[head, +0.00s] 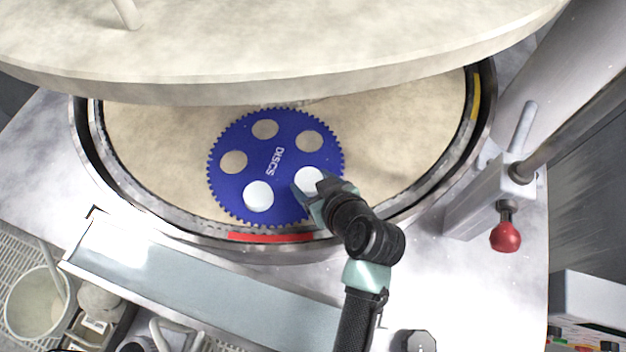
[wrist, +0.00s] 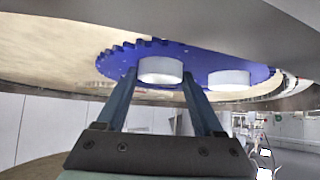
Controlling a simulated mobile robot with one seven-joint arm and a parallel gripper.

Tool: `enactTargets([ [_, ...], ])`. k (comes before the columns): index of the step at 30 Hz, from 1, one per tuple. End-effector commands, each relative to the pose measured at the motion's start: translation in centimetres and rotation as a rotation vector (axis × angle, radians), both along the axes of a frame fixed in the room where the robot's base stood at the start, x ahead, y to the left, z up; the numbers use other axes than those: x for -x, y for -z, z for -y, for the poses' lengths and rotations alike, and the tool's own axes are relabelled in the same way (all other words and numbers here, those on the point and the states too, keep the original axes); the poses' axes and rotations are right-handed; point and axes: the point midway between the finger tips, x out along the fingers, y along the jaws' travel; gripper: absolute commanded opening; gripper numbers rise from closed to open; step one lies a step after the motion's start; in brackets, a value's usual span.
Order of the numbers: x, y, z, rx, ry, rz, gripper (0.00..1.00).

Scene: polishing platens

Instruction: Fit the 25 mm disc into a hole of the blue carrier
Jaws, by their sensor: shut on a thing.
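The blue carrier (head: 277,165) is a toothed wheel marked DISCS, lying on the tan lower platen. Three open holes show tan at its upper and left side. My gripper (head: 312,187) is over its lower right part, shut on a white disc (head: 307,178). In the wrist view this disc (wrist: 160,71) is between the two dark fingers (wrist: 158,80), close to the carrier (wrist: 190,58). I cannot tell whether it touches the carrier or is in a hole. A second white disc (head: 258,196) is at the carrier's lower left; it also shows in the wrist view (wrist: 229,80).
The large upper platen (head: 270,50) overhangs the back of the lower platen (head: 400,150). A metal rim with a red mark (head: 270,237) and a yellow mark (head: 475,98) encircles it. A red knob (head: 505,237) stands at right. A metal trough (head: 190,280) runs in front.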

Motion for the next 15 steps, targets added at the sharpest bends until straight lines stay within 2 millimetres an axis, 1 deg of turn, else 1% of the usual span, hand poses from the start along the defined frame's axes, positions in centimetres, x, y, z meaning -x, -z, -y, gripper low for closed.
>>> enactTargets([
  [3, 0.04, 0.24, 0.0, 0.001, -0.001, -0.003, 0.2],
  [4, 0.06, 0.24, 0.0, 0.001, -0.001, -0.003, 0.72],
  [8, 0.06, 0.24, 0.0, 0.001, -0.001, -0.004, 0.96],
  [9, 0.07, 0.24, -0.01, 0.001, -0.001, -0.004, 1.0],
  [15, 0.07, 0.25, -0.03, 0.001, -0.002, -0.004, 1.0],
])
